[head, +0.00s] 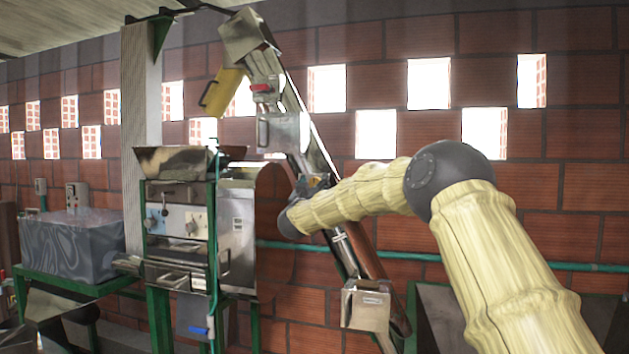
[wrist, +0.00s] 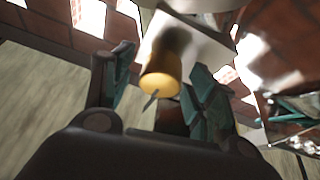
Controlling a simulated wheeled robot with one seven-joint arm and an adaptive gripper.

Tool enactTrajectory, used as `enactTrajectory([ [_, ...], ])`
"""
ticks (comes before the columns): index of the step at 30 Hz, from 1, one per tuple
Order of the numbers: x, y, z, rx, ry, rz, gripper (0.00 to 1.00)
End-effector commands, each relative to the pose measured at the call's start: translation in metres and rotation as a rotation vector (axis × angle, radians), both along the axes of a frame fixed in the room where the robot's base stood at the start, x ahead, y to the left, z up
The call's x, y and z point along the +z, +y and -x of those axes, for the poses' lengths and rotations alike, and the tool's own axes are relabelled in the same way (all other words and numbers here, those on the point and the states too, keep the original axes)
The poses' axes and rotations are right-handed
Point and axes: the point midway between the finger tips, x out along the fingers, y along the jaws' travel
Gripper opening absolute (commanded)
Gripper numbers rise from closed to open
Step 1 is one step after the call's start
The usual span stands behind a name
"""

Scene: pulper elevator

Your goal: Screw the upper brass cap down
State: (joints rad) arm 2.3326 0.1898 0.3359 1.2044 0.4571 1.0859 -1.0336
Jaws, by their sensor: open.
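In the wrist view a yellow-brass cylindrical cap (wrist: 164,70) sits between the fingers of my gripper (wrist: 160,64). A thin grey pin sticks out of its near end. The cap's far end meets a pale, light-coloured metal part (wrist: 195,40). My gripper is open, with one teal-padded finger on each side of the cap; a gap shows on the left, and the right finger is close, though I cannot tell if it touches. In the head view my gripper is at the slanted elevator (head: 268,75), largely hidden by my arm, and the cap cannot be made out.
The elevator slants from upper left to a metal box (head: 366,306) at lower right. A pulper machine (head: 180,225) with a hopper stands left of it. A grey tank (head: 68,245) stands further left. A green pipe (head: 580,266) runs along the brick wall behind.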

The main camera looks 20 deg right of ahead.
Motion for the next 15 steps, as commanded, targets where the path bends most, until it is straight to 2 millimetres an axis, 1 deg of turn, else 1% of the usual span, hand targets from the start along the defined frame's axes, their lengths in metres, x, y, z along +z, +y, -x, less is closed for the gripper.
enactTrajectory([
  [10,0.0010,-0.0014,-0.0024,0.000,-0.001,0.001,0.58],
  [14,0.0009,-0.0013,-0.0023,0.000,0.000,0.001,0.34],
  [15,0.0009,-0.0013,-0.0023,0.000,0.000,0.001,0.27],
])
